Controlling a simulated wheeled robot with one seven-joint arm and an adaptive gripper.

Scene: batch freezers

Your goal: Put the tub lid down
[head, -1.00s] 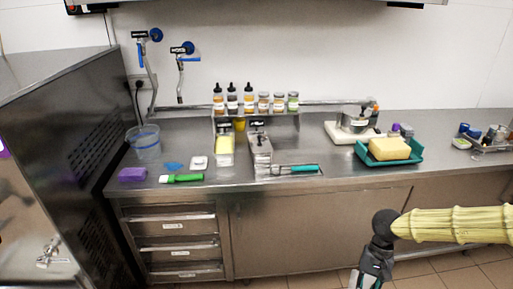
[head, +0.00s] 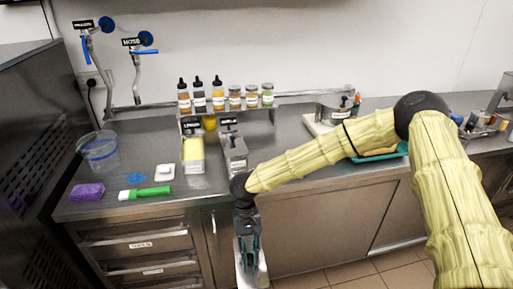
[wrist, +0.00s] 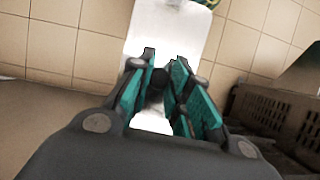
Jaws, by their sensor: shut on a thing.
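My gripper (head: 248,246) is in front of the counter's front edge, pointing down over the floor side. It is shut on a flat pale panel, which looks like the tub lid (wrist: 165,35). In the wrist view the white lid lies between the teal finger pads and reaches away beyond them. In the head view the lid (head: 262,274) hangs below and behind the fingers, partly hidden by them. On the counter (head: 120,165) stand a tub with yellow contents (head: 194,152) and a grey tub (head: 234,152).
Sauce bottles and jars (head: 218,95) line a rear shelf. My arm hides part of the right counter. Drawers (head: 140,244) are below.

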